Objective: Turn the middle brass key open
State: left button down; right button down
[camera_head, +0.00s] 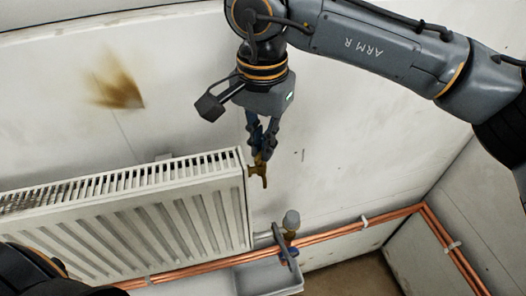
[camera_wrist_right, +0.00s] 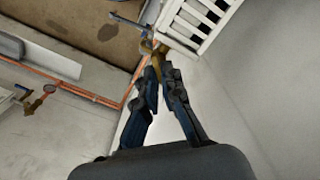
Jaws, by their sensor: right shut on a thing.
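A brass key (camera_head: 260,170) sits at the upper right end of the white radiator (camera_head: 245,215), with its lower part hanging down. My right gripper (camera_head: 259,156) comes down from above and is shut on the top of this key. In the right wrist view the two blue-grey fingers (camera_wrist_right: 158,62) close toward the brass piece (camera_wrist_right: 151,46) beside the radiator (camera_wrist_right: 200,22), and the fingertips hide part of it. I cannot tell from these views whether it is the middle key. My left gripper is not in view.
A grey tray (camera_head: 268,279) lies beneath. In the right wrist view another brass fitting (camera_wrist_right: 33,104) is on the left. The wall right of the key is clear.

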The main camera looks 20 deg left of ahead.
jog(key=shift+a+n+b, duration=0.1)
jog(key=shift+n+b, duration=0.5)
jog(key=shift+n, duration=1.1)
jog(key=shift+r, duration=0.1)
jog(key=c, duration=1.5)
grip_release()
